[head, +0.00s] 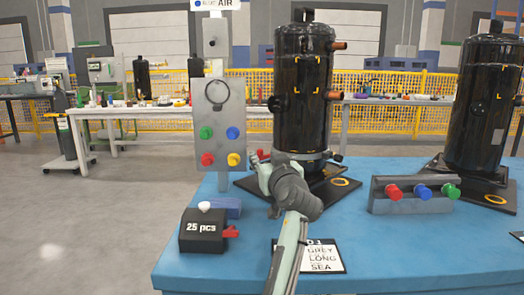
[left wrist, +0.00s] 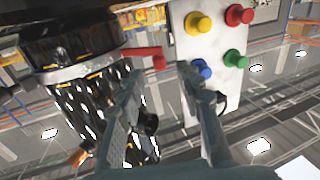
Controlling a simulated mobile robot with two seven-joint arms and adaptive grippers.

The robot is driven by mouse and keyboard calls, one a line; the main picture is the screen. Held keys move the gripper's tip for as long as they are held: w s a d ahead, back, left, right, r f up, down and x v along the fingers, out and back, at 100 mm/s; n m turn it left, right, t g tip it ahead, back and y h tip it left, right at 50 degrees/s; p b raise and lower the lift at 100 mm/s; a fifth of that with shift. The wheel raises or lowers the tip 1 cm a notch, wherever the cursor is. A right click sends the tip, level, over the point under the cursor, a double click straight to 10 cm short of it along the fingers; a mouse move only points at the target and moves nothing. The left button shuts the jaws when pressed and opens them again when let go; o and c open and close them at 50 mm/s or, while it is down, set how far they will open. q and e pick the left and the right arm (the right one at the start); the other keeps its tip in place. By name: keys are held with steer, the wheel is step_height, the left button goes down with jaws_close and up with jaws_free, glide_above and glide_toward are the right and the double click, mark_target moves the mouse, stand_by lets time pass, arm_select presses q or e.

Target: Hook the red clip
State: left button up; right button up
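A red clip-like lever (left wrist: 145,54) sticks out from the pale band (left wrist: 75,70) near the foot of the black compressor (head: 302,90). In the head view a small red part (head: 262,154) shows at the band's left side, just beyond my left gripper (head: 262,170). In the left wrist view, which is upside down, my left gripper (left wrist: 158,75) has its two fingers apart. The red lever lies beyond and between the fingertips. Nothing is seen held. I cannot tell whether a finger touches it. My right gripper is not in view.
A grey panel (head: 219,120) with coloured knobs and a black ring stands left of the compressor. A black "25 pcs" box (head: 203,232) with a red part sits front left on the blue table (head: 400,245). A knob rack (head: 412,196) and second compressor (head: 482,100) stand right.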

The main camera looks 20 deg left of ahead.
mark_target(261, 152)
arm_select(q)
steer(key=shift+x, duration=2.8)
jaws_close()
